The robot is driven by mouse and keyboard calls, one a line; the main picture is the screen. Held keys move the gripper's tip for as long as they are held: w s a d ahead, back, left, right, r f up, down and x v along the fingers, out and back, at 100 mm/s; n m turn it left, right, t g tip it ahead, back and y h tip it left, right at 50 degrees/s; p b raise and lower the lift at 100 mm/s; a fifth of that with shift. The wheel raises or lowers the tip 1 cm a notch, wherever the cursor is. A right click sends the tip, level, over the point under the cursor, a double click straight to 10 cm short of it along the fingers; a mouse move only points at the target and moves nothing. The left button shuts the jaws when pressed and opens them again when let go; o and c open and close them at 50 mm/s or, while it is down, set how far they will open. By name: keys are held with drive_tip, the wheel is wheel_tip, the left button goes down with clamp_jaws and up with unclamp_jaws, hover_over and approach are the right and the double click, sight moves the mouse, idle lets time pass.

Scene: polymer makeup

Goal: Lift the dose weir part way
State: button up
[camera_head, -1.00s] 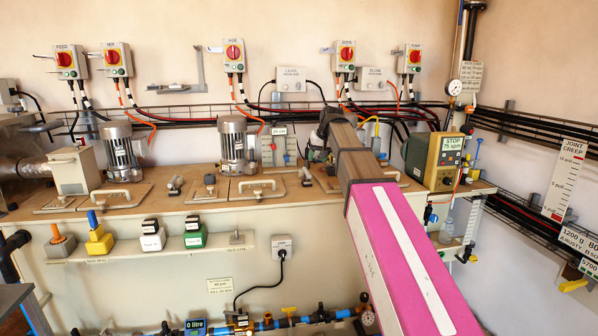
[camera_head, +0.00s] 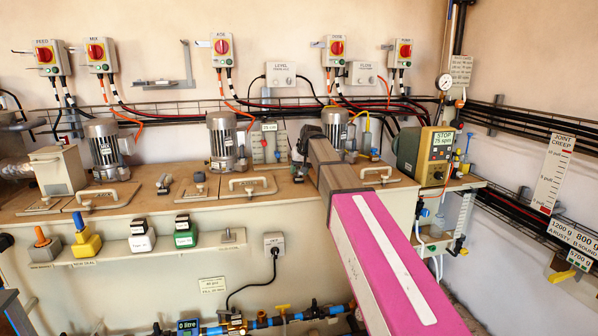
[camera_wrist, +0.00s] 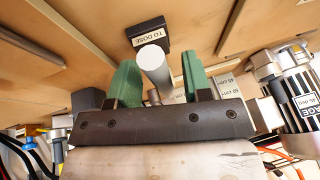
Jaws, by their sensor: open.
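In the wrist view, my gripper (camera_wrist: 160,72) is open, with its two green fingers apart. A pale grey round bar or knob (camera_wrist: 152,58) shows between them, with a gap on each side; I cannot tell its exact depth between the fingers. A dark block labelled "TO DOSE" (camera_wrist: 149,32) sits just beyond it. In the head view, my arm hides the fingers and this spot on the bench. I cannot make out the weir's own plate.
Motors (camera_head: 221,140) and lids with handles (camera_head: 251,184) line the wooden bench top (camera_head: 150,190). In the wrist view, a motor (camera_wrist: 296,95) and labelled plates (camera_wrist: 228,88) lie near the right finger.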

drive_tip(key=shift+f, duration=0.15)
drive_tip(key=shift+c, duration=0.3)
clamp_jaws()
drive_tip(key=shift+r, duration=2.05)
drive_tip(key=shift+o, duration=0.3)
unclamp_jaws()
drive_tip(key=v, duration=1)
drive_tip(key=shift+r, duration=0.3)
